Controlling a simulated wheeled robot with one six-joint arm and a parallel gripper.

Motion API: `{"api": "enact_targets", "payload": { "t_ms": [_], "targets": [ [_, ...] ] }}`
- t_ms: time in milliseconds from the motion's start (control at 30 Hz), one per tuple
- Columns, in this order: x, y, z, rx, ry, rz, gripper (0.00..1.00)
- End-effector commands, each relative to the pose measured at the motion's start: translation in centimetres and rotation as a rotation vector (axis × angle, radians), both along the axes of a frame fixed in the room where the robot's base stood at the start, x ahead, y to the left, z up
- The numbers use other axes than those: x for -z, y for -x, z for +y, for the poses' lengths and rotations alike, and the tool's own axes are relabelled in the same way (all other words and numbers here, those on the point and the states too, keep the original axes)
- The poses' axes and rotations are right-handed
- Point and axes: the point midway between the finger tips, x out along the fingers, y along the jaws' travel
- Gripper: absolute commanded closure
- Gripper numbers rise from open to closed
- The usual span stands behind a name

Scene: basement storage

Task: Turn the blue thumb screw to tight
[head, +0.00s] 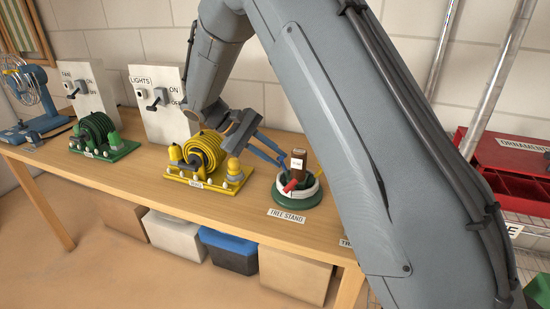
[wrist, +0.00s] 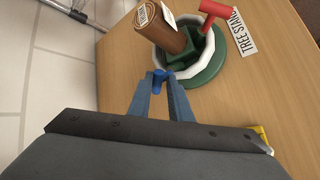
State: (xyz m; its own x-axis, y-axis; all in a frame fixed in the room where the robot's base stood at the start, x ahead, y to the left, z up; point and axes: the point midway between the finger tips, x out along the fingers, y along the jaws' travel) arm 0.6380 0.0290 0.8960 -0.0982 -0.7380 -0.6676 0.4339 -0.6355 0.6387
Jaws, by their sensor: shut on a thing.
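The tree stand (head: 300,203) sits on the table, a green base with a white ring. It also shows in the wrist view (wrist: 214,66). A brown trunk piece (head: 299,155) with a white tag rises from its middle, also in the wrist view (wrist: 158,27). The blue thumb screw (wrist: 159,76) is at the ring's near side in the wrist view. My gripper (wrist: 160,78) is shut on it, one finger on each side. In the head view my gripper (head: 284,160) reaches the stand's back left, and the blue screw is hidden there.
A red screw (head: 290,186) sticks out of the stand's front. A "TREE STAND" label (head: 287,216) lies before it. A yellow reel (head: 205,152) stands close left, under my wrist. A lights switch box (head: 158,103) is behind. A red ornament box (head: 510,165) is at right.

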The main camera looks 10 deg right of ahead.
Motion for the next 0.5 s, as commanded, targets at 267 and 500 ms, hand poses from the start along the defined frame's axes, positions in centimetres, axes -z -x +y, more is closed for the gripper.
{"api": "enact_targets", "payload": {
  "t_ms": [267, 500],
  "targets": [
    [0.44, -0.04, 0.09, 0.092, 0.065, -0.028, 1.00],
    [0.44, -0.02, 0.11, 0.120, 0.083, -0.036, 1.00]
  ]
}}
